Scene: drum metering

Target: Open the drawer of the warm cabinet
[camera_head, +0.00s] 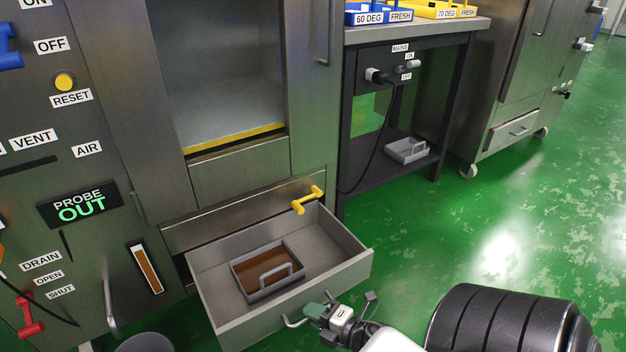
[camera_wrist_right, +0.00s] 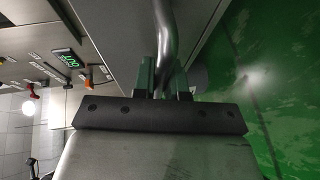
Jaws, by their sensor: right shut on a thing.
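The drawer (camera_head: 345,269) of the steel cabinet (camera_head: 150,190) stands pulled well out, low on the cabinet front. A grey tray (camera_head: 238,272) with an upright handle and brown contents sits inside it. My right gripper (camera_head: 316,312) is at the drawer's front and shut on the drawer's bar handle (camera_head: 292,323). In the right wrist view the handle (camera_wrist_right: 166,35) runs between the two fingers (camera_wrist_right: 160,80). My left gripper is not in view.
A yellow handle (camera_head: 308,199) sticks out above the drawer. A dark bench (camera_head: 400,35) with blue and yellow trays stands to the right, with a grey tray (camera_head: 407,150) on its lower shelf. A black ribbed drum-like body (camera_head: 500,320) is at the lower right. Green floor (camera_head: 470,230) is open beyond.

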